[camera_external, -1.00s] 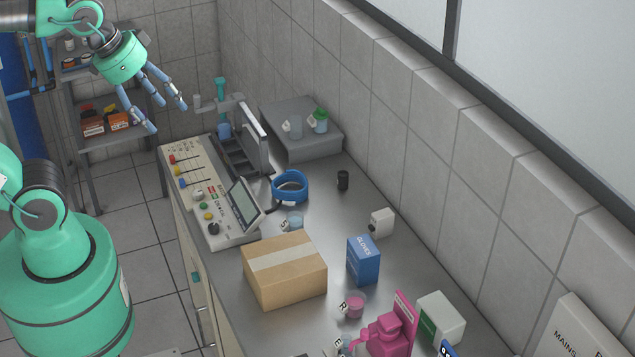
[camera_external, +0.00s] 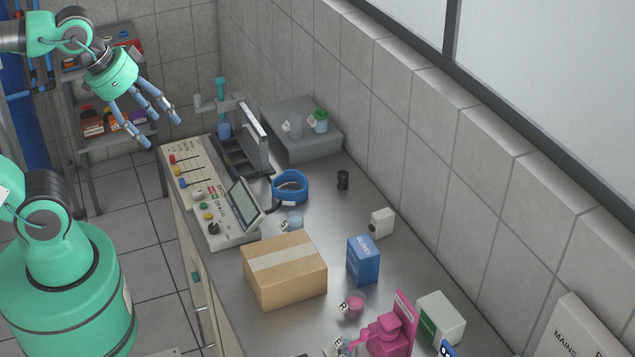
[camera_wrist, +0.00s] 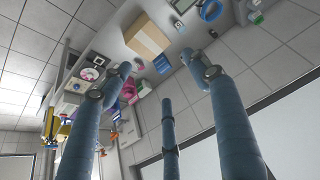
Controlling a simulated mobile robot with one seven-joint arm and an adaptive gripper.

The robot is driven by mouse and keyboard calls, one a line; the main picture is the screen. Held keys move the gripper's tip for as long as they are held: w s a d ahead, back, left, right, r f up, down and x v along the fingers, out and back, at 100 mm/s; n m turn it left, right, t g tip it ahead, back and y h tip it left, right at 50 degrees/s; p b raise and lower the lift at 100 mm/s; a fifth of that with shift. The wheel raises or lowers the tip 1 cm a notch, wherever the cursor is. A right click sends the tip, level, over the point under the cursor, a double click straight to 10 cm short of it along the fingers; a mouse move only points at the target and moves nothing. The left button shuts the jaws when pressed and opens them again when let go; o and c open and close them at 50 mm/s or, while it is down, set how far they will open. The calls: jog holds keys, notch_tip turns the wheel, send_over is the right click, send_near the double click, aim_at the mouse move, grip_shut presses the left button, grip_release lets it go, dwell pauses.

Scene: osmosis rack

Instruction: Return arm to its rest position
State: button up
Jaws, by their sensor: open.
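My gripper (camera_external: 152,128) is at the upper left of the external view, with its blue-grey fingers spread apart, pointing down and to the right. It is empty and hangs in the air to the left of the bench's far end, in front of the shelf rack. In the wrist view my gripper (camera_wrist: 160,75) shows its fingers wide apart with nothing between them. The bench and its objects lie beyond the fingertips there.
A steel bench (camera_external: 325,225) carries a control panel (camera_external: 210,195), a cardboard box (camera_external: 285,268), a blue gloves box (camera_external: 363,260), a blue ring (camera_external: 290,186) and a pink device (camera_external: 388,335). A shelf rack (camera_external: 115,140) stands at the back left. A tiled wall (camera_external: 430,140) runs along the right.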

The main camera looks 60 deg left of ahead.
notch_tip(320, 180, down, 8)
jog(key=b, duration=0.7)
jog(key=shift+f, duration=0.2)
